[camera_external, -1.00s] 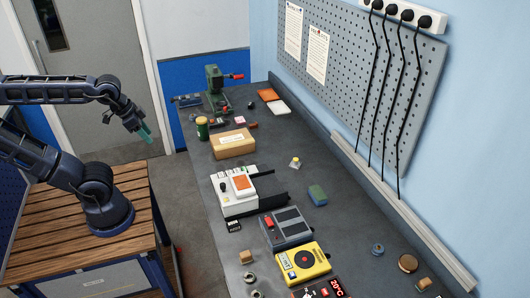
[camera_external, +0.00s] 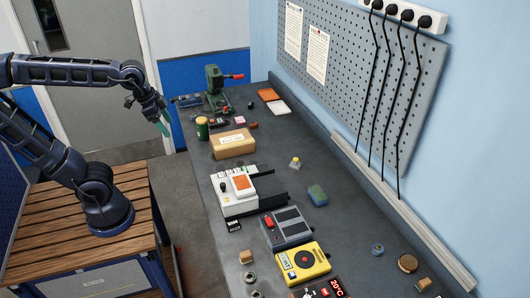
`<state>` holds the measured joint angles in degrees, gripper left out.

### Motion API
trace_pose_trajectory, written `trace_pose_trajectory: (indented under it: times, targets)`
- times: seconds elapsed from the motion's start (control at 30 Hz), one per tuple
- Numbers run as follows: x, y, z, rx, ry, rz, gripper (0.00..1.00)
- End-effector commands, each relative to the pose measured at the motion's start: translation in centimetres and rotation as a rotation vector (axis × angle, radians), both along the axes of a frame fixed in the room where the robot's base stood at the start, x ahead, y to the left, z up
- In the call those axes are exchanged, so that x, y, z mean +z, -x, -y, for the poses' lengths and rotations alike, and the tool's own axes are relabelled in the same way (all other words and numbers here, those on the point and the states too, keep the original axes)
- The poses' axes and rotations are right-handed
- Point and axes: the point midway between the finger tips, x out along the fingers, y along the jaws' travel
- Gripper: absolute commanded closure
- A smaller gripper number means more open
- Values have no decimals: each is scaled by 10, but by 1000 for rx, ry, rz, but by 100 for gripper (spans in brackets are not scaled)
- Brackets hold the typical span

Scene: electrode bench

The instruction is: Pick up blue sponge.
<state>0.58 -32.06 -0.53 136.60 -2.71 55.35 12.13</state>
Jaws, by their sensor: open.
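The blue sponge (camera_external: 317,196) appears as a small blue block with a greenish side. It lies on the dark bench (camera_external: 330,235), right of the white device and towards the wall. My gripper (camera_external: 163,128) has teal fingertips and points down at the left, beyond the bench's left edge. It is open, holds nothing that I can see, and is well apart from the sponge. Nothing covers the sponge.
A white device with an orange top (camera_external: 238,190), a grey device (camera_external: 286,228) and a yellow device (camera_external: 302,262) stand left of and in front of the sponge. Bare bench surrounds the sponge's right side.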

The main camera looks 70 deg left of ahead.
Motion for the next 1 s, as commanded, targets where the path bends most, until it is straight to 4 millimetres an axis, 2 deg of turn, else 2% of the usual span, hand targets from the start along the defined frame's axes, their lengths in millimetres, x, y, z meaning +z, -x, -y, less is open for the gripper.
trace_pose_trajectory:
  times: [0.03, 0.23, 0.5, 0.73, 1.0]
  targets:
    - [3, -15, 3, -31, -4, -10, 29]
    - [13, -71, 16, -171, -20, -36, 29]
    - [14, -149, 34, -361, -33, -63, 29]
    - [2, -217, 52, -523, -36, -79, 29]
    - [-26, -296, 75, -711, -29, -87, 29]
